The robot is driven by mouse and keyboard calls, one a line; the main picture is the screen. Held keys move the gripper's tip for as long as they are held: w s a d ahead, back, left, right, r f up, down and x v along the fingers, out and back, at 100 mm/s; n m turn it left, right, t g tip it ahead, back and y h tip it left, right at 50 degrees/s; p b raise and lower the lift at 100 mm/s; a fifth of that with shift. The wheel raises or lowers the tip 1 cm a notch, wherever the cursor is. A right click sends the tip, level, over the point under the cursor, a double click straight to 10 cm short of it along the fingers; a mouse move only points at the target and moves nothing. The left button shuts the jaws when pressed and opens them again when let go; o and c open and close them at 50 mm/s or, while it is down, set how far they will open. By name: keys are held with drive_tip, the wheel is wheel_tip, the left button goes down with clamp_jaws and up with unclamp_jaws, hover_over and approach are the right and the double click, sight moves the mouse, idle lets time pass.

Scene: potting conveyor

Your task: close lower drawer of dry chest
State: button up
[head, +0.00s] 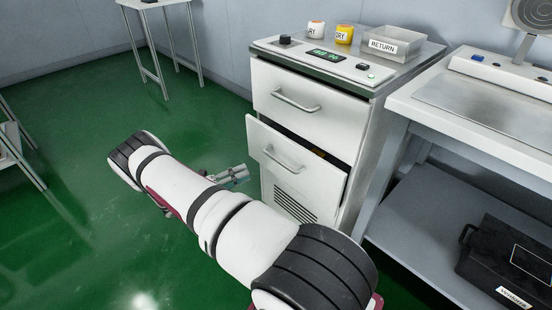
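The dry chest (357,130) is a white cabinet right of centre. Its upper drawer (325,115) looks shut. Its lower drawer (318,182) is partly open, its front standing out from the cabinet. A little yellow shows inside at its top edge. The lower drawer has a metal bar handle (284,160) on its front. My gripper (240,174) is left of the lower drawer, near its front and apart from the handle in the picture. It is small here, and I cannot tell whether its fingers are open or shut.
Green floor (70,130) is clear on the left.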

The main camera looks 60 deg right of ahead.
sight(279, 162)
drive_tip(key=shift+n+g, duration=0.3)
drive_tip(key=shift+n, duration=0.1)
drive_tip(key=x, duration=0.4)
drive_tip(key=b+x, duration=0.1)
drive_tip(key=x, duration=0.8)
drive_tip(key=shift+s+d+f, duration=0.25)
clamp_jaws()
